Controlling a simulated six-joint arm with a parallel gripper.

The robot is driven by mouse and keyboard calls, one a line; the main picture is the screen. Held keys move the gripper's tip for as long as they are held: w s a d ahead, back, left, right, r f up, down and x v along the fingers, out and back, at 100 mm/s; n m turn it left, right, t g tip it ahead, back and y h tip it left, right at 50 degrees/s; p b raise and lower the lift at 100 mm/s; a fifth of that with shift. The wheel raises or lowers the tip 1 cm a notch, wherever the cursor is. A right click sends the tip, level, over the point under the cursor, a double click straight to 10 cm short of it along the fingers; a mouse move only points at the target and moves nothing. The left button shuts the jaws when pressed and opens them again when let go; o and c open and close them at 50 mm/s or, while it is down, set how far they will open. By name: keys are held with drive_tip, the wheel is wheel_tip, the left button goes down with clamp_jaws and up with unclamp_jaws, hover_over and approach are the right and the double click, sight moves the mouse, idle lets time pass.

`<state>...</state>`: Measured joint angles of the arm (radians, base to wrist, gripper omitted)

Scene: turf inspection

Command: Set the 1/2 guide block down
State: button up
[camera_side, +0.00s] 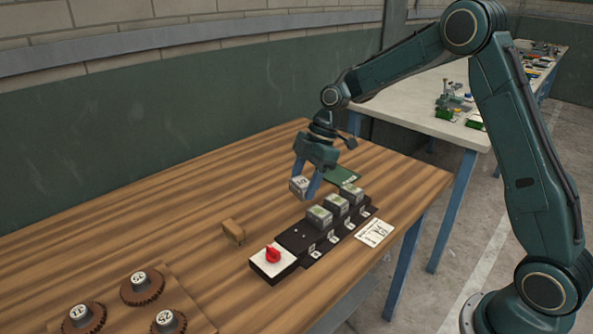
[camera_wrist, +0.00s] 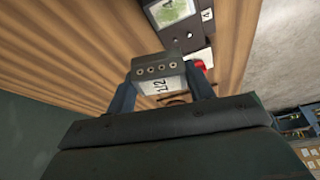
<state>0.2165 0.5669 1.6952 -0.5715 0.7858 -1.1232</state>
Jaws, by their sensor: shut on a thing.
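The 1/2 guide block (camera_wrist: 160,84) is a grey block with a "1/2" label on one face and small holes along another. My gripper (camera_side: 302,182) is shut on it, with one finger on each side in the wrist view. In the side view the held block (camera_side: 298,187) hangs above the wooden table, behind and left of the black rack (camera_side: 294,238). It appears clear of the table and the rack. Three similar grey blocks (camera_side: 319,217) stand on the rack, and its end near the red knob is bare. The wrist view shows part of the rack (camera_wrist: 190,42).
A red knob (camera_side: 272,254) on a white box adjoins the rack's near end. A small wooden piece (camera_side: 233,231) stands left of it. A white card (camera_side: 375,233) and a green board (camera_side: 342,174) lie nearby. Labelled gears (camera_side: 142,288) sit lower left. The table's back left is clear.

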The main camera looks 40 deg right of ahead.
drive_tip(key=w+d+r+m+t+h, duration=0.3)
drive_tip(key=w+d+m, duration=0.35)
drive_tip(key=d, duration=0.55)
wheel_tip(320, 180, up, 7)
drive_tip(key=m+h, duration=0.1)
drive_tip(key=m, duration=0.8)
hover_over(336, 173)
drive_tip(key=s, duration=0.2)
drive_tip(key=shift+t, duration=0.3)
drive_tip(key=f, duration=1.6)
drive_tip(key=shift+w+a, duration=0.1)
drive_tip(key=shift+w, duration=0.1)
drive_tip(key=shift+f, duration=0.15)
drive_tip(key=shift+f, duration=2.05)
drive_tip(key=shift+f, duration=0.1)
drive_tip(key=o, duration=1)
drive_tip(key=shift+c, duration=0.2)
